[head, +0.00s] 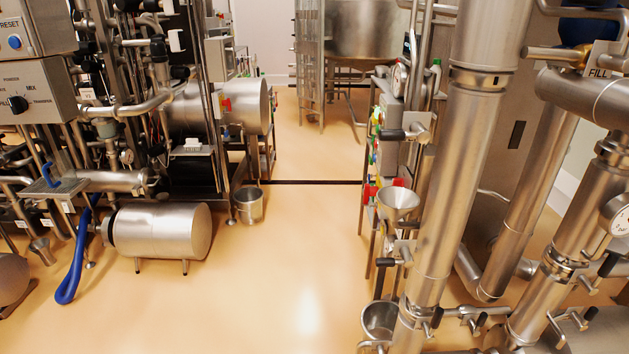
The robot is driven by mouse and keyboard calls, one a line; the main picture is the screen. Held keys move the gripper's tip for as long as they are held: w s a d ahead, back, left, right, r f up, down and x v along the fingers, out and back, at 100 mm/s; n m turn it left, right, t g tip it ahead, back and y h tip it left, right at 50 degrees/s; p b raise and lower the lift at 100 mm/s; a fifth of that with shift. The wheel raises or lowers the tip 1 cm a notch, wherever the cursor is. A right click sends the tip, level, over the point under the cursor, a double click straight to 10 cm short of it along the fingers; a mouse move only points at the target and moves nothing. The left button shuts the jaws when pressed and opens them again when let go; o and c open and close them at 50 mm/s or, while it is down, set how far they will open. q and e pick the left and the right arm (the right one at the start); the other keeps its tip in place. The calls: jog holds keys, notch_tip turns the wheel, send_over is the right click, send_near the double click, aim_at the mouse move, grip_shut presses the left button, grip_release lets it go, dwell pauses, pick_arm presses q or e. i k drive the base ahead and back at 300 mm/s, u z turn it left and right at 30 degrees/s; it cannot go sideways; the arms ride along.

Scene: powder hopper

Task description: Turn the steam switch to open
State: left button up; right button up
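No switch with a readable steam label shows in the head view. A grey control box (38,92) at the left edge carries a black rotary knob (18,104), with lettering that seems to read powder, mix and transfer. Above it is another box (40,28) with a blue button (15,42) marked RESET. Which part is the steam switch, I cannot tell. Neither of my grippers is in view.
Dense pipework fills the left side, with a steel motor-like cylinder (162,231), a long blue handle (74,262) and a bucket (249,205). Thick pipes (460,150) and a funnel (398,203) crowd the right. The tan floor (290,270) between is clear; a tank (365,30) stands behind.

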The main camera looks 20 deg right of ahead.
aim_at(398, 182)
jog(key=u, duration=0.2)
jog(key=i, duration=3.95)
jog(key=z, duration=3.1)
